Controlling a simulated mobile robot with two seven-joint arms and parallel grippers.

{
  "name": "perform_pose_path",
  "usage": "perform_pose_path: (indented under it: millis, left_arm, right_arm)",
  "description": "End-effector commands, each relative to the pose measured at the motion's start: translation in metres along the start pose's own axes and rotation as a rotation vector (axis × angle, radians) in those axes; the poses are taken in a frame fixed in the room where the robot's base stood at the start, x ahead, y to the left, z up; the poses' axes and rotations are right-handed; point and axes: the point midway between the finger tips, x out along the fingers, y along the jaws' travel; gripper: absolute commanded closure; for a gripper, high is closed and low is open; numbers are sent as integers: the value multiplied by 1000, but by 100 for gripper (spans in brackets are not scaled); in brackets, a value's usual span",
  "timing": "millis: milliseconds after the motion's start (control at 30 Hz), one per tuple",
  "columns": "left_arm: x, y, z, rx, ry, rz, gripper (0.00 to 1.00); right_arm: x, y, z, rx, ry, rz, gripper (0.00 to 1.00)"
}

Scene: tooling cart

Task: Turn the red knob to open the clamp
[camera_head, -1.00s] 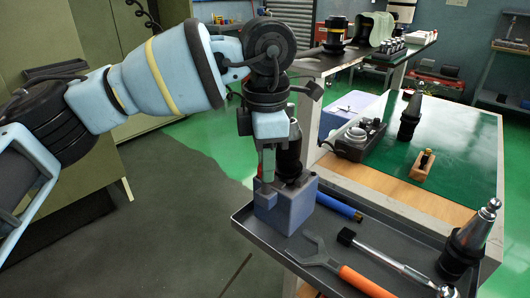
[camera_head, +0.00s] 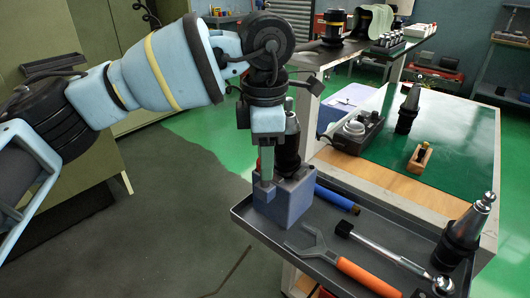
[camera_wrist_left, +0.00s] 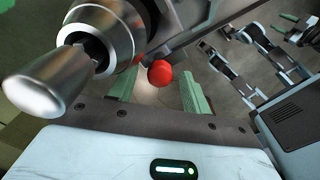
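The clamp is a blue-purple block (camera_head: 287,204) on the left end of the grey tray. A dark tool holder (camera_head: 289,150) stands upright in it; its shiny metal end shows large in the left wrist view (camera_wrist_left: 90,35). The red knob (camera_wrist_left: 160,72) shows in the left wrist view beside the holder. My left gripper (camera_head: 266,178) points down at the block's near left side. In the left wrist view its two green fingers (camera_wrist_left: 162,88) stand apart, one on each side of the knob, with visible gaps. The knob is mostly hidden in the head view. My right gripper is not in view.
The grey tray (camera_head: 385,240) also holds an orange-handled wrench (camera_head: 355,274), a ratchet (camera_head: 385,252), a blue cylinder (camera_head: 337,199) and another tool holder (camera_head: 463,237). The green-topped bench (camera_head: 455,150) stands behind. Open floor lies to the left.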

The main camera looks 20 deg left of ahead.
Motion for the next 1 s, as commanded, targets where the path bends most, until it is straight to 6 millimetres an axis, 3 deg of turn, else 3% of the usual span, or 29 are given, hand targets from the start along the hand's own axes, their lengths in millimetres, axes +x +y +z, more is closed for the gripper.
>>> perform_pose_path:
  millis: [267,700,1000]
  left_arm:
    - [-10,0,0,0,0,1,52]
    - [-72,0,0,0,-1,1,52]
    - [-78,0,0,0,1,-1,52]
  right_arm:
    - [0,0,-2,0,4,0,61]
    - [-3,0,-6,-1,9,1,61]
    - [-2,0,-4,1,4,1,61]
